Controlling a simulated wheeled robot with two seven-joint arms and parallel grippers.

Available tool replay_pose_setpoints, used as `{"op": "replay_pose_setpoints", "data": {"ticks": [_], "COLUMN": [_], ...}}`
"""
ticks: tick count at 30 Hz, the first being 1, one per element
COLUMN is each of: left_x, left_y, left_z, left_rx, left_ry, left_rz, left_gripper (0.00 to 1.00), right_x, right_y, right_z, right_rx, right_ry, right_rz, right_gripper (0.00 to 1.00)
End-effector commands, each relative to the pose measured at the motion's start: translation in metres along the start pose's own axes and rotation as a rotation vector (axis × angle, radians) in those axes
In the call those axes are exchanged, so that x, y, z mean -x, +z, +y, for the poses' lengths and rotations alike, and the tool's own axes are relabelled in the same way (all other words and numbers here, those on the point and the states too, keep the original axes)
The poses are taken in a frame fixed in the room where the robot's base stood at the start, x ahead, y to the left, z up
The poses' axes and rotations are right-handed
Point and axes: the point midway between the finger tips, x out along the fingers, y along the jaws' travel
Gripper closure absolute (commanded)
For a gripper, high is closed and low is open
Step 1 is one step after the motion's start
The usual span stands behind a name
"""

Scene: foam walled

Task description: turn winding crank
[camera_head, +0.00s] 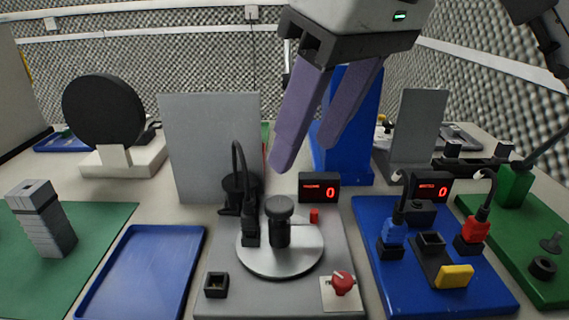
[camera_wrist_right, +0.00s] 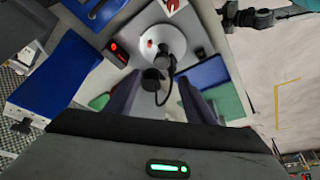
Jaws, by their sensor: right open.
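The winding crank is a light grey disc (camera_head: 262,258) with an upright black knob (camera_head: 279,222) on it, set on a grey base plate (camera_head: 335,245). A black cable plug stands beside the knob. My right gripper (camera_head: 306,155) is open and empty, with its two purple-grey fingers pointing down, above and behind the crank. In the right wrist view the disc (camera_wrist_right: 160,38) lies beyond the fingertips (camera_wrist_right: 158,85), with dark round parts and the cable showing between the fingers. My left gripper is not in view.
A red-digit counter (camera_head: 319,187) reading 0 stands behind the disc, and a red knob (camera_head: 343,281) is at the front right. A grey upright panel (camera_head: 212,140) and a blue block (camera_head: 347,150) stand behind. A blue tray (camera_head: 140,275) is left; a blue board (camera_head: 380,285) with plugs is right.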

Motion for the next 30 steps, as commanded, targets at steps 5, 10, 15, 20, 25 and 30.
{"op": "replay_pose_setpoints", "data": {"ticks": [5,10,15,20,25,30], "left_x": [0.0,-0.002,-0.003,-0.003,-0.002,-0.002], "left_y": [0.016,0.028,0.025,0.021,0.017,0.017], "left_z": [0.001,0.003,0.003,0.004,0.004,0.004], "left_rx": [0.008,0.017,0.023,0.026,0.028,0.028], "left_ry": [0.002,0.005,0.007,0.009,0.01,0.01], "left_rz": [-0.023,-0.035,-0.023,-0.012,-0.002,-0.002], "left_gripper": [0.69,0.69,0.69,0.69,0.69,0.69], "right_x": [-0.021,-0.054,-0.083,-0.098,-0.102,-0.102], "right_y": [0.001,0.002,0.002,0.001,0.0,0.0], "right_z": [-0.001,-0.001,-0.001,-0.001,-0.001,-0.001], "right_rx": [0.001,0.002,0.002,0.002,0.002,0.002], "right_ry": [-0.001,-0.003,-0.003,-0.002,-0.002,-0.002], "right_rz": [-0.003,-0.004,-0.003,-0.001,0.0,0.0], "right_gripper": [0.51,0.51,0.51,0.51,0.51,0.51]}}
